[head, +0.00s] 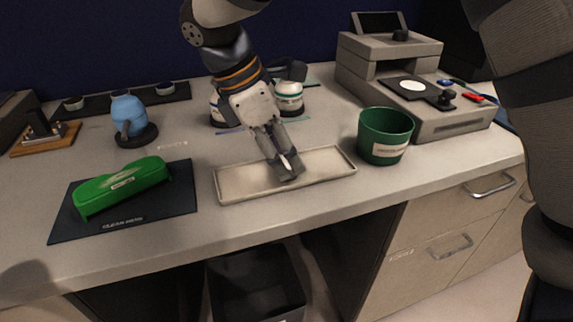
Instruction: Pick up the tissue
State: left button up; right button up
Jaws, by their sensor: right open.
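My right gripper (286,170) points down over the shallow cream tray (240,183) at the middle of the counter, with its fingertips at or just above the tray floor. It is open. A small pale patch (286,161) shows between the fingers; it may be the tissue, but it is too small to tell. No other tissue can be made out, and the fingers hide part of the tray. My left gripper is not in view.
A green case (122,186) lies on a dark mat (150,208) at the left. A green bin (385,134) stands just right of the tray. White jars (288,97) stand behind my gripper. A grey machine (440,118) is at the back right. The counter's front edge is close below the tray.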

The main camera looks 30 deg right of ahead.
jog(key=shift+d+f, duration=0.2)
jog(key=shift+f, duration=0.35)
jog(key=c, duration=0.4)
jog(key=shift+o, duration=0.2)
jog(key=shift+r, duration=0.1)
jog(key=shift+w+r, duration=0.1)
jog(key=shift+r, duration=0.25)
jog(key=r, duration=0.3)
jog(key=shift+s+a+r, duration=0.25)
jog(key=shift+s+r, duration=0.15)
jog(key=s+a+r, duration=0.6)
jog(key=s+r, duration=0.2)
jog(key=s, duration=0.3)
jog(key=shift+s+r+p, duration=0.15)
jog(key=shift+s+p, duration=0.2)
jog(key=shift+p, duration=0.05)
